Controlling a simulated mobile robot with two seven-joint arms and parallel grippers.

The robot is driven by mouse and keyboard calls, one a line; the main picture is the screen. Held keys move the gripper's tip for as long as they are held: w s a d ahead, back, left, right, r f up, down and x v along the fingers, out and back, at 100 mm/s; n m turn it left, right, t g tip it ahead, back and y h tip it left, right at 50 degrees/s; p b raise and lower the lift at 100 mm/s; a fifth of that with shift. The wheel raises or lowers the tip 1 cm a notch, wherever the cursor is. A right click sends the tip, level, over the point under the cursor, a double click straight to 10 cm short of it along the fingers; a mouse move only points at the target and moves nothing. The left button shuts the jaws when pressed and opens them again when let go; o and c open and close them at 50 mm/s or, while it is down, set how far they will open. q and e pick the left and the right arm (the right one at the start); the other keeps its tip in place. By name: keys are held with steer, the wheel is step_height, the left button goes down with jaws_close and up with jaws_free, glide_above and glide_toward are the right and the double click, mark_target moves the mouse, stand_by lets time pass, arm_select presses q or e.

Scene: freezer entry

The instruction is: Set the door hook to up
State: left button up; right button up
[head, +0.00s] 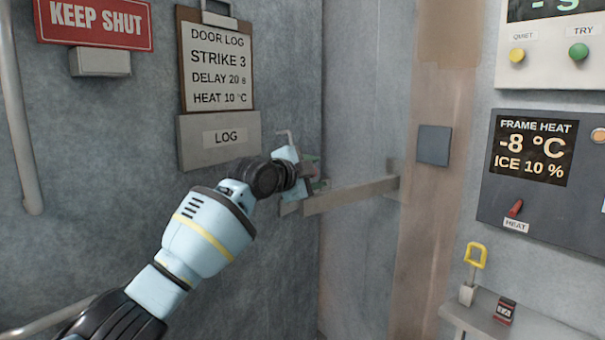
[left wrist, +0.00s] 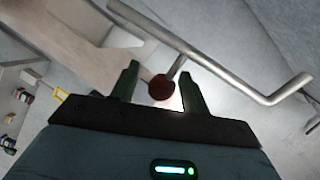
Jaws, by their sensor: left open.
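The door hook (left wrist: 222,70) is a grey metal rod with a bent end, crossing the upper part of the left wrist view. A short stub joins it to a dark red round knob (left wrist: 161,88). In the head view a bit of the hook (head: 290,137) shows above my left gripper (head: 312,172), which hides most of it. In the left wrist view my left gripper (left wrist: 160,88) is open, with the knob between its two greenish fingers and a gap on each side. My right gripper is in neither view.
A pale bar (head: 350,196) runs level across the door edge beside my gripper. A log board (head: 216,80) hangs on the door above my arm. At right are a frame heat panel (head: 540,210) and a small shelf (head: 535,325) holding a yellow-handled item (head: 476,255).

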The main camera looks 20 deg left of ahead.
arm_select(q)
steer(key=v, duration=0.7)
steer(key=shift+w, duration=0.1)
